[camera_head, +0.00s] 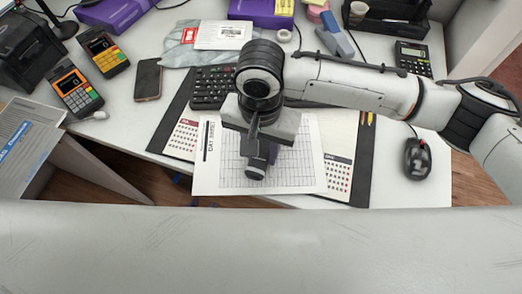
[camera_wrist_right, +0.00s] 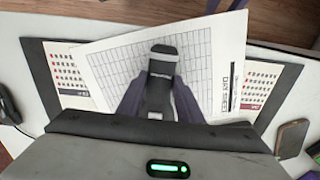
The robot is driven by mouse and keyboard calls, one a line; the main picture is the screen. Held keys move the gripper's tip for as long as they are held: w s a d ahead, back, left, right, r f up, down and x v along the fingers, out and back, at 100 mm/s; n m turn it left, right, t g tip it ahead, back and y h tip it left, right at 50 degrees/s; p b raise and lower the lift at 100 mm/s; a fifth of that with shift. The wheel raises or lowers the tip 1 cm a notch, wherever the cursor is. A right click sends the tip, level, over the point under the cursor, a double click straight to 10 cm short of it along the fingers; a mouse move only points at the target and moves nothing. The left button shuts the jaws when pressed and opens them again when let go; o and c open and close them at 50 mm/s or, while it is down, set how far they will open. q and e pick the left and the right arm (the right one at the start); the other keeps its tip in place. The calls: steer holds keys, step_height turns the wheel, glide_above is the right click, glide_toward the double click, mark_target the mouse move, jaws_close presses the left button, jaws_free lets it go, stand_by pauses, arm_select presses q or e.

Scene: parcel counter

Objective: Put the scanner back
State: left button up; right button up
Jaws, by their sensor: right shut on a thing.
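The scanner (camera_head: 256,170) is dark with a grey-white end. My right gripper (camera_head: 255,150) is shut on it above the daily sheet (camera_head: 230,180). In the right wrist view the scanner (camera_wrist_right: 161,65) sits between the two fingers of the gripper (camera_wrist_right: 159,100), its light-edged head pointing away from the palm. The part between the fingers is partly hidden. A black stand with a round base (camera_head: 64,30) is at the far left, cut by the picture edge; I cannot tell whether it is the scanner's holder. My left gripper is not in view.
A desk pad (camera_head: 360,170) lies under the sheet, with a keyboard (camera_head: 210,88) behind. Card terminals (camera_head: 76,88) and a phone (camera_head: 148,80) are left. A mouse (camera_head: 417,160) and calculator (camera_head: 413,57) are right. Purple boxes (camera_head: 115,12) stand at the back.

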steer(key=shift+f, duration=0.55)
steer(key=shift+f, duration=0.1)
steer(key=o, duration=1.2)
step_height(320, 180, up, 12)
steer(key=shift+r+p, duration=0.15)
steer(key=shift+p, duration=0.7)
